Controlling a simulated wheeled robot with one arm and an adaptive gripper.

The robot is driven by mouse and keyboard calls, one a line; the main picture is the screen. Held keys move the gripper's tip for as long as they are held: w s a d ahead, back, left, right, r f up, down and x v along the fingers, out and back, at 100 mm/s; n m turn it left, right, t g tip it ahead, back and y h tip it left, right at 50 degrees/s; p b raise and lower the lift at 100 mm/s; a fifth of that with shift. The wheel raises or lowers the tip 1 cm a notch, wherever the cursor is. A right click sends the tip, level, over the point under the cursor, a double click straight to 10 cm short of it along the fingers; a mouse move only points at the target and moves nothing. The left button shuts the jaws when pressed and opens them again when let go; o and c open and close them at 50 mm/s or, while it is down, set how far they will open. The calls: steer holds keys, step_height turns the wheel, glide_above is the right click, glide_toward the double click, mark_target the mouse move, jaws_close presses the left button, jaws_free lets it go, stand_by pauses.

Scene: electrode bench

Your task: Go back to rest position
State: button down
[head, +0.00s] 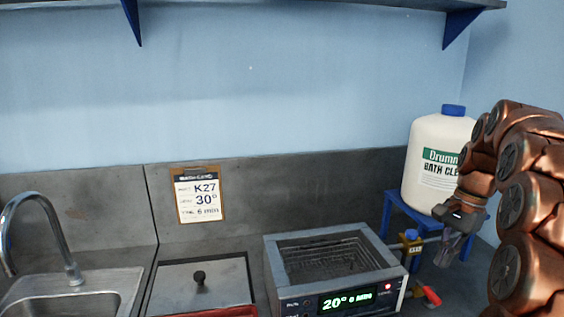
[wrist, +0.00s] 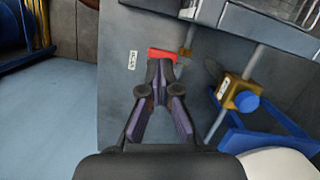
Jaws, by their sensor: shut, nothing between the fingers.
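My gripper (head: 458,240) hangs at the right of the head view, on my copper-coloured arm, in front of the white bottle and its blue stand. In the wrist view my gripper (wrist: 160,68) points down toward the grey bench, its fingertips together with nothing between them. A red lever handle (head: 431,295) sits low at the right of the bath. In the wrist view the red handle (wrist: 162,55) appears just beyond the fingertips; I cannot tell the gap in depth.
A bath unit (head: 382,290) with a lit display stands at centre. A white bottle (head: 425,190) stands on a blue stand (head: 392,213). A valve with a blue knob (head: 411,236) is close to my gripper. A sink (head: 85,292) is at left. A shelf (head: 290,6) runs above.

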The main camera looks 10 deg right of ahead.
steer(key=s+a+f+n+h, duration=0.1)
steer(key=s+a+f+n, duration=0.1)
steer(key=s+a+n, duration=0.35)
steer(key=s+a+f+n, duration=0.1)
steer(key=s+a+n, duration=0.1)
steer(key=s+a, duration=0.65)
steer(key=s+a+f+n, duration=0.3)
steer(key=s+a+f, duration=0.1)
steer(key=s, duration=0.2)
steer(key=s+a+f+n+g+h, duration=0.1)
steer(key=s+a+f+n, duration=0.2)
steer(key=s, duration=0.4)
steer(key=shift+a+f, duration=0.45)
steer(key=shift+s, duration=0.1)
